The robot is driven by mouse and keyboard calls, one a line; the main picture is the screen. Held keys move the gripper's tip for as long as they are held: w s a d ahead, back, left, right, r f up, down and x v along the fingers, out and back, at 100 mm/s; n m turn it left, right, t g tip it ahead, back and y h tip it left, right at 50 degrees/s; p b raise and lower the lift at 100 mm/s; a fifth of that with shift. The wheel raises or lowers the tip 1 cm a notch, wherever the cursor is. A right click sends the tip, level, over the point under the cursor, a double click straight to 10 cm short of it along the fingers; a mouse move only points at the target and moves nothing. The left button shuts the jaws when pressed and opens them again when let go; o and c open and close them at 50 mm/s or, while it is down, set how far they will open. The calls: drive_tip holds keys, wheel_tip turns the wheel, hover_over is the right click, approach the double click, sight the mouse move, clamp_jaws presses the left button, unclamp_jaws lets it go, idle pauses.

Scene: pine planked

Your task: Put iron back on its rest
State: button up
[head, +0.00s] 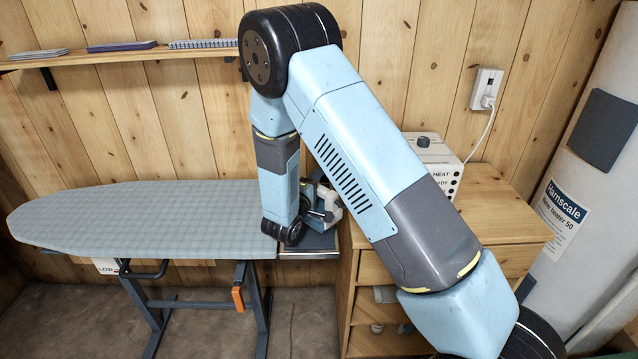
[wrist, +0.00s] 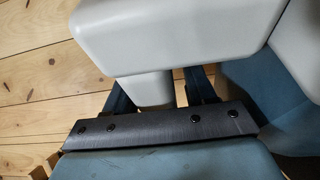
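The iron (head: 328,205), pale grey-white with dark and blue parts, is at the right end of the ironing board, partly hidden behind my arm. In the wrist view its white body (wrist: 185,35) fills the top, with blue (wrist: 275,95) at the right. My gripper (wrist: 160,90) has its two dark fingers on either side of a white part of the iron. Whether they press on it is not clear. In the head view my gripper (head: 302,222) is low beside the iron. The rest, a dark flat plate (head: 312,243), shows below the iron; contact between them cannot be made out.
The ironing board (head: 130,215) with a checked cover is clear to the left. A wooden drawer cabinet (head: 490,205) stands at the right, bearing a white control box (head: 440,160). A shelf (head: 120,56) with notebooks is above. A white cylinder (head: 590,170) is at far right.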

drive_tip(key=shift+o, duration=0.2)
drive_tip(key=shift+r, duration=0.15)
drive_tip(key=v, duration=1.2)
drive_tip(key=shift+s, duration=0.1)
